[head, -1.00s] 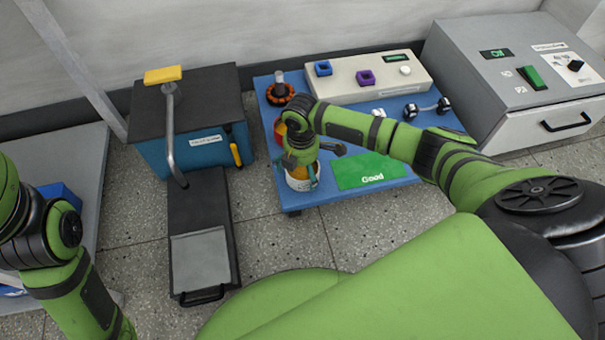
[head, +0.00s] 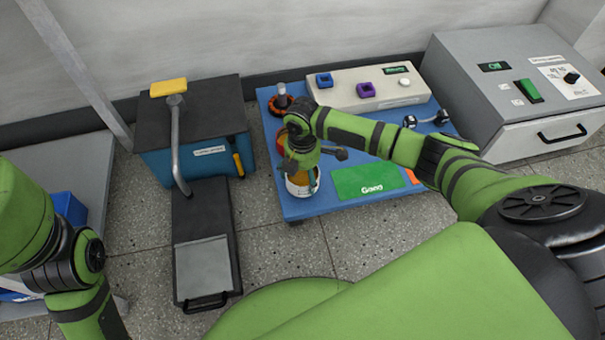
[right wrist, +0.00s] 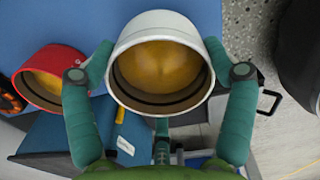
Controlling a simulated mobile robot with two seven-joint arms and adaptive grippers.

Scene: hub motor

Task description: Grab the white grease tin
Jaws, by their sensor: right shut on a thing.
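The white grease tin (right wrist: 207,88) is round and open, with yellow-brown grease inside. In the right wrist view it sits between the two fingers of my right gripper (right wrist: 160,75), which press on its sides. In the head view the tin (head: 301,186) shows below the right gripper (head: 302,172), at the near left part of the blue table; I cannot tell whether it touches the table. My left arm is at the left edge of the head view, and its gripper is out of the picture.
A red tin (right wrist: 45,78) stands close beside the white one. The blue table (head: 330,207) also holds a green "Good" mat (head: 366,182), a beige panel (head: 345,92) and a dark-orange ringed part (head: 282,101). A grey machine (head: 490,105) stands right, a blue-black press (head: 190,150) left.

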